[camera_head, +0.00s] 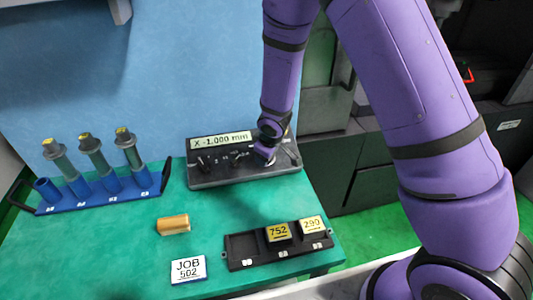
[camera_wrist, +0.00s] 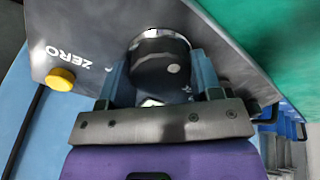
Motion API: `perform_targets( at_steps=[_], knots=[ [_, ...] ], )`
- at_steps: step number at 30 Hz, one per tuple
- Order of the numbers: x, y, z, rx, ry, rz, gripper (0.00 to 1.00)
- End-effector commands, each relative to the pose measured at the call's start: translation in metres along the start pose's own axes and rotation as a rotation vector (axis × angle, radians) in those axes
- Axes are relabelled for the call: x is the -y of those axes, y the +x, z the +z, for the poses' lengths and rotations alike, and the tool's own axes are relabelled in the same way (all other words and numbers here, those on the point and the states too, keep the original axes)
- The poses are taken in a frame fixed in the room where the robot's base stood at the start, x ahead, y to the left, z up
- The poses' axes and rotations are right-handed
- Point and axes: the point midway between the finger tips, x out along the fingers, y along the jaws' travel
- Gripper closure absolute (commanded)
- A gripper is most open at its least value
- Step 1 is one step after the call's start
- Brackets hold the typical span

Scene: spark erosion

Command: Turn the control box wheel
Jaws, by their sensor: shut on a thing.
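The control box (camera_head: 225,174) is a dark grey box on the green table, with a display reading "X -1.000 mm" (camera_head: 221,141). In the wrist view its face (camera_wrist: 85,25) shows the word "ZERO" and a yellow button (camera_wrist: 61,79). The wheel (camera_wrist: 160,62) is a dark round knob with a light dot and a pale rim at its far end. My gripper (camera_wrist: 160,75) is shut on the wheel, one finger on each side. In the head view my gripper (camera_head: 264,155) is at the right part of the box and hides the wheel.
A blue rack (camera_head: 100,199) with several tool holders stands at the left. A tan block (camera_head: 173,225), a "JOB 502" card (camera_head: 188,269) and a black tray (camera_head: 240,250) with blocks marked 752 (camera_head: 278,232) and 290 (camera_head: 313,224) lie in front. Green tabletop between them is clear.

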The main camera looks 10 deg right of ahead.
Motion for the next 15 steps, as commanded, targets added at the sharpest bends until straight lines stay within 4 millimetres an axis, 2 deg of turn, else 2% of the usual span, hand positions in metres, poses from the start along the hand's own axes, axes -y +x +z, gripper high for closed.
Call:
perform_targets(
  at_steps=[6,15],
  knots=[
    [0.0002,-0.0001,-0.0007,0.007,-0.166,-0.002,0.65],
    [0.0004,-0.0001,-0.0006,0.015,-0.312,-0.004,0.65]
  ],
)
